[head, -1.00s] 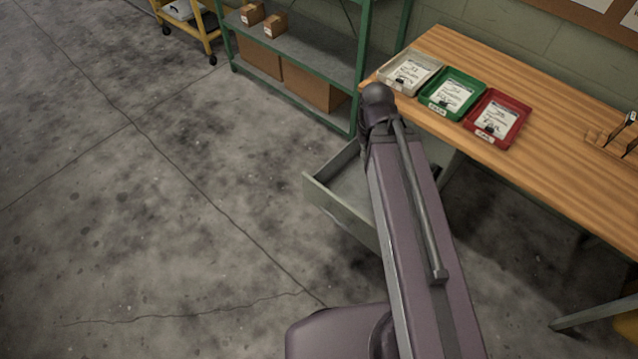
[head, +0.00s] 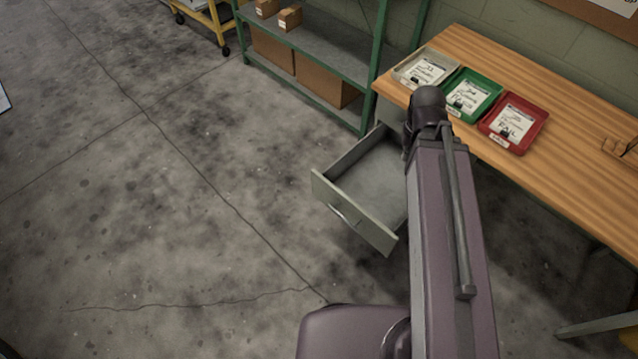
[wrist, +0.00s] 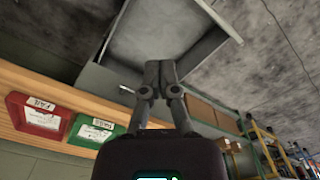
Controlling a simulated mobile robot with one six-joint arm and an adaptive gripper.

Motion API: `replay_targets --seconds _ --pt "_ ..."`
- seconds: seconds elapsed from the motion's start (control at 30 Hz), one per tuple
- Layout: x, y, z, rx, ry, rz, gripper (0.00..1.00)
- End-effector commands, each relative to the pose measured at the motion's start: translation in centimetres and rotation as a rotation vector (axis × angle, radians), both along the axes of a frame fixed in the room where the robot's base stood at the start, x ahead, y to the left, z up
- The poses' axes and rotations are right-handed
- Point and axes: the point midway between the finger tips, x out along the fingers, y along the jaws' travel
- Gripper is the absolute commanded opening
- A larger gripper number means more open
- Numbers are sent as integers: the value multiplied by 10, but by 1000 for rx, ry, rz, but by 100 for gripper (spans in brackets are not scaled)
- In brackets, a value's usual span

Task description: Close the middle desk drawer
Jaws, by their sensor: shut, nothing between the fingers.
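One grey desk drawer (head: 372,190) is pulled out under the left end of the wooden desk and looks empty. Its front panel (head: 355,215) has a bar handle (head: 345,216). Which drawer of the stack it is, I cannot tell. In the wrist view the same drawer (wrist: 150,32) appears upside down, beyond my fingers. My gripper (wrist: 160,70) is shut and empty, and its tips overlap the drawer's desk-side part in that view. Whether they touch it, I cannot tell. In the head view my arm hides the gripper and part of the drawer.
The wooden desk (head: 560,170) carries a beige tray (head: 424,68), a green tray (head: 470,95) and a red tray (head: 513,124). A green-framed shelf (head: 330,60) with boxes stands behind the drawer. A yellow cart (head: 215,22) is at the back. The floor left of the drawer is clear.

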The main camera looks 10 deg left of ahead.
Motion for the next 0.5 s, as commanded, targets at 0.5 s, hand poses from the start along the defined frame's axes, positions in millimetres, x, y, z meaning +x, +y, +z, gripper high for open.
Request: replay_targets --seconds 0.5 --pt "14 46 -60 -120 -6 373 0"
